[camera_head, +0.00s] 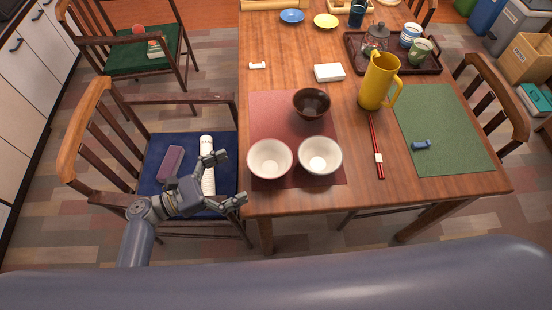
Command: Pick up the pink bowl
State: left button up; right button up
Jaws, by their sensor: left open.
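Two pale bowls stand upright side by side on the dark red placemat (265,105) near the table's front edge. The left pale bowl (270,158) looks faintly pinkish, and the right pale bowl (320,155) looks whiter; no bowl is plainly pink. A dark brown bowl (311,103) stands behind them. My left gripper (231,178) is open and empty, over the blue chair seat just left of the table edge. Its fingers point right toward the left pale bowl, apart from it. My right gripper is not in view.
A yellow pitcher (376,82), red chopsticks (375,138) and a green placemat (443,130) are to the right. A white box (329,72) lies behind the bowls. A tray (430,64) with cups stands at the back right. A chair (95,150) is beside my left arm.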

aim_at(265, 170)
pick_arm(q)
jog(key=x, duration=0.3)
jog(key=shift+w+d, duration=0.1)
jog(key=shift+d, duration=0.15)
jog(key=b+x, duration=0.1)
jog(key=x, duration=0.4)
jog(key=shift+w+d+f+b, duration=0.15)
jog(key=shift+b, duration=0.2)
jog(key=c, duration=0.8)
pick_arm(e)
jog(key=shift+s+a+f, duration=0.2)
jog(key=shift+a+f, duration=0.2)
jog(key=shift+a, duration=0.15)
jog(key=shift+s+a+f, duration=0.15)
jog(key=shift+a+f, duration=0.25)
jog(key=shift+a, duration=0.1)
